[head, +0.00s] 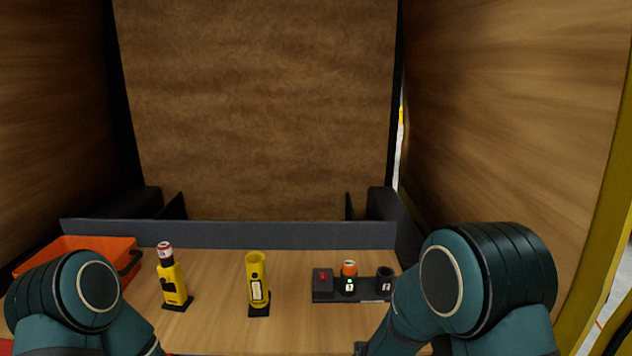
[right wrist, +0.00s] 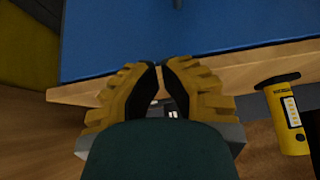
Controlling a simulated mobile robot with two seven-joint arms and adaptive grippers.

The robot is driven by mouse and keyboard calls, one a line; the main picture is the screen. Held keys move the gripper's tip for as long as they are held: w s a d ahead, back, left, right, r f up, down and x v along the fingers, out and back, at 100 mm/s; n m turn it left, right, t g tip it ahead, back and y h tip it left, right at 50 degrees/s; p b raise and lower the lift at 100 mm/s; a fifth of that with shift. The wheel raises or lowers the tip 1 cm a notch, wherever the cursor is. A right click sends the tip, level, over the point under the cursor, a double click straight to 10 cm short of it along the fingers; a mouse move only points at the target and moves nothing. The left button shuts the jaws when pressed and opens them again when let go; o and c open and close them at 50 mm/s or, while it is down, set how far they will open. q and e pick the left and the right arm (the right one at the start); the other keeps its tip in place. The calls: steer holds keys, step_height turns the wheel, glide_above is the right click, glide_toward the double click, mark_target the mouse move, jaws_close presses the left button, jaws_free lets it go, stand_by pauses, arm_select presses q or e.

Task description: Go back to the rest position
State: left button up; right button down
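My right gripper (right wrist: 160,66) shows in the right wrist view. Its yellow-and-black fingers meet almost tip to tip, with only a thin gap and nothing held between them. It is near the wooden table edge, with a blue surface beyond. In the head view only my two teal arm links show, at the lower left and lower right. My left gripper is not in view.
A yellow holder (head: 174,285) with a red-and-white-topped cylinder (head: 165,250) stands left on the table. A yellow holder (head: 257,270) without a cylinder showing stands mid-table. A dark dock (head: 322,286) holds an orange-topped cylinder (head: 349,268) beside a green light. An orange bin (head: 95,246) is left.

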arm_select(q)
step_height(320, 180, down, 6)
steer(key=b, duration=0.4)
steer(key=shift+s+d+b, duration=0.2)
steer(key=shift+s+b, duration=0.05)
steer(key=shift+b, duration=0.1)
arm_select(e)
steer(key=s+f+m+g+y, duration=0.1)
steer(key=s+f+g+y, duration=0.2)
steer(key=s+f, duration=1.2)
steer(key=s+d+g, duration=0.1)
steer(key=s+g, duration=0.1)
steer(key=s, duration=0.2)
steer(key=shift+s+f+m+y, duration=0.15)
steer(key=shift+f+m+y, duration=0.05)
steer(key=shift+m+y, duration=0.1)
